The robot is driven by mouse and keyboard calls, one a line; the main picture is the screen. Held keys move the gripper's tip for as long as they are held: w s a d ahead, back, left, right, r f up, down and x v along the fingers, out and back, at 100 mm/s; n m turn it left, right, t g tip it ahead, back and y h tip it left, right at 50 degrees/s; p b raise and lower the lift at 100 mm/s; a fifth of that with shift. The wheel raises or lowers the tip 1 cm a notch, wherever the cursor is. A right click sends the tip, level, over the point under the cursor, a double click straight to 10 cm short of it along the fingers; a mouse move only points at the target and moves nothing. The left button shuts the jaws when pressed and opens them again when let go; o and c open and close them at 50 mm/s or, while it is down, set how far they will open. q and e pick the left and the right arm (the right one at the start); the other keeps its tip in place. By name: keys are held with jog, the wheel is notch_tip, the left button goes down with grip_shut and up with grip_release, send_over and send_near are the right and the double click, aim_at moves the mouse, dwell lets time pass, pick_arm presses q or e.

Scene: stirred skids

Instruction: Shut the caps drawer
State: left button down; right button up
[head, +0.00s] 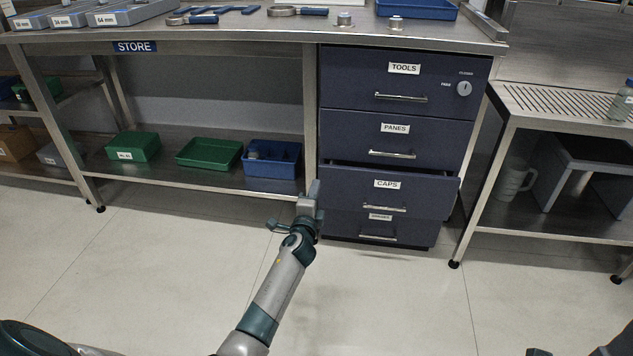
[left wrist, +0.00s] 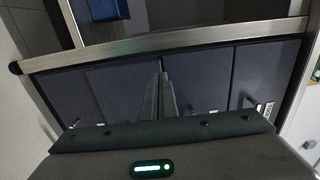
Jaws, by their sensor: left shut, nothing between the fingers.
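The caps drawer (head: 352,192) is the dark blue drawer labelled CAPS in the cabinet. It stands partly out, with a dark gap along its top edge, and overhangs the lowest drawer. Its bar handle (head: 384,208) is on the front. My left gripper (head: 314,188) is shut and empty, at the left edge of the caps drawer's front. I cannot tell whether it touches the drawer. In the left wrist view its closed fingers (left wrist: 162,95) point at the drawer fronts, which appear turned sideways.
The tools drawer (head: 345,80) and panes drawer (head: 345,138) above look closed. Left of the cabinet, a low shelf holds a blue bin (head: 272,170) and green trays (head: 208,165). A slatted bench (head: 560,100) stands right. The floor in front is clear.

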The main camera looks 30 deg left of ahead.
pick_arm(q)
jog(key=p+v, duration=0.1)
jog(key=v, duration=0.5)
